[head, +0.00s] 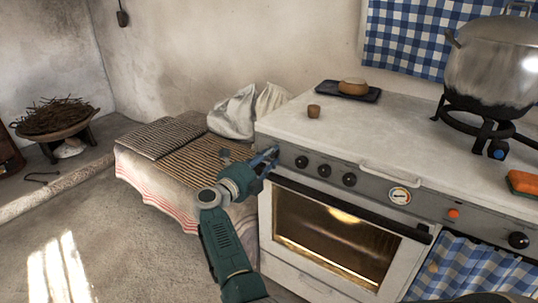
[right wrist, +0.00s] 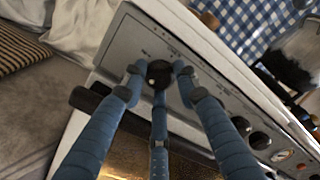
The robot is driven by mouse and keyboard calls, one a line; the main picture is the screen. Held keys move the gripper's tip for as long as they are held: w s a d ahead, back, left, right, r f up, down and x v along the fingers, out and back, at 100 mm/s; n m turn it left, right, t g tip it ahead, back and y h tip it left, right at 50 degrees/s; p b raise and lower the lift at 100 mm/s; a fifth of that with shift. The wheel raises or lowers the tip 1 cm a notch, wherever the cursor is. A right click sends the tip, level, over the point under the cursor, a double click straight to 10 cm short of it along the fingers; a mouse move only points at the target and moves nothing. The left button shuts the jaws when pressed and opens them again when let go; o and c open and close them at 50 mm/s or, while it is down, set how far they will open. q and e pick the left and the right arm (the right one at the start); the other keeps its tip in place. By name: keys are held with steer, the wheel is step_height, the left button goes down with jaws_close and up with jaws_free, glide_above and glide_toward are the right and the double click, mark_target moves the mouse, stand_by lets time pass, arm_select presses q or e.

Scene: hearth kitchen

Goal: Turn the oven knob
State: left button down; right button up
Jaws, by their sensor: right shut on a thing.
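The white oven (head: 340,240) has a grey control panel with a row of black knobs, among them one (head: 301,162) just right of my gripper. My right gripper (head: 272,155) is at the left end of this panel. In the right wrist view its blue fingers close around the leftmost black knob (right wrist: 158,73), one on each side and one from below. That knob is hidden behind the gripper in the head view. My left gripper is not in view.
A black oven door handle (head: 350,207) runs just below the panel. A white rail (head: 390,174) juts out above it. A steel pot (head: 490,65) stands on a burner at right. A cloth-covered bench (head: 165,165) is at left.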

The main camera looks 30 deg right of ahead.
stand_by(0.3)
steer(key=o, duration=1.2)
steer(key=shift+c, duration=0.2)
